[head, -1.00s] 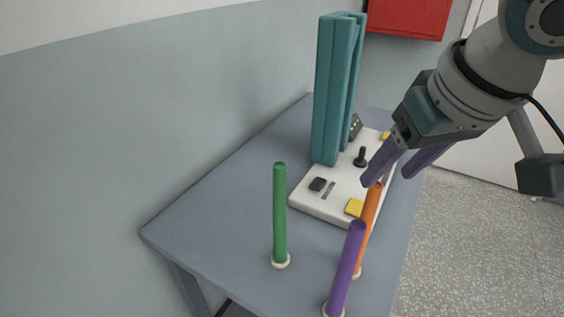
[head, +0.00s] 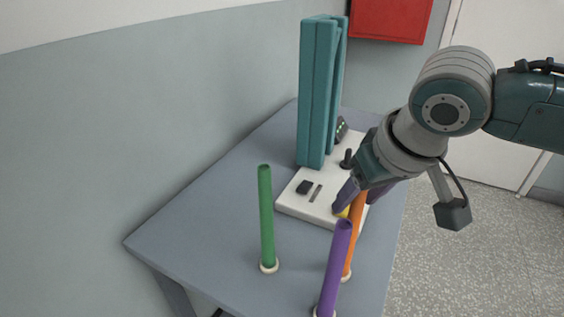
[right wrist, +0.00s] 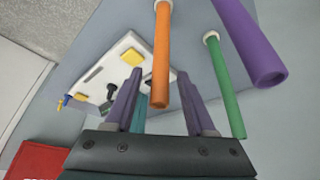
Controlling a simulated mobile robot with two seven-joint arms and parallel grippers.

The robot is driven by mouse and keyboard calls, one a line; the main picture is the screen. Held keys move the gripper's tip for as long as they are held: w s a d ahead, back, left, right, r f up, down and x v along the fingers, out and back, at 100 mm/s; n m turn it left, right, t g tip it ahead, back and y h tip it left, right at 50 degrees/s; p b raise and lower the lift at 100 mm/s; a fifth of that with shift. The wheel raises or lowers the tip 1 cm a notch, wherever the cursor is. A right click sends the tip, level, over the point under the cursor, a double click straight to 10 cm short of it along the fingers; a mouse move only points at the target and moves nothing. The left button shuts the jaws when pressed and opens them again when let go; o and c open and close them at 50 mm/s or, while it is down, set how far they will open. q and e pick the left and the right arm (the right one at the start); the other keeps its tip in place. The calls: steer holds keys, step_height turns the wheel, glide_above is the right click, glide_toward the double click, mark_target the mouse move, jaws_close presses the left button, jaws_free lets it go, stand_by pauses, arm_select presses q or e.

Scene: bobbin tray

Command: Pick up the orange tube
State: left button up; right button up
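The orange tube (head: 354,235) stands on a pale round base near the table's right edge, partly behind the purple tube (head: 336,265) in the head view. My right gripper (head: 357,205) is at the upper end of the orange tube, with its purple-grey fingers pointing down. In the right wrist view the fingers are open, and the orange tube (right wrist: 161,60) appears in the gap between them, its top end nearest me. I see no finger contact on it. My left gripper is not in view.
A green tube (head: 266,220) stands to the left on the grey table (head: 205,205). A white panel (head: 305,205) with a yellow block and dark controls lies behind. A tall teal object (head: 318,95) stands by the panel. A red box (head: 392,18) hangs on the wall.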

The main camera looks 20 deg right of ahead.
jaws_close()
stand_by(1.2)
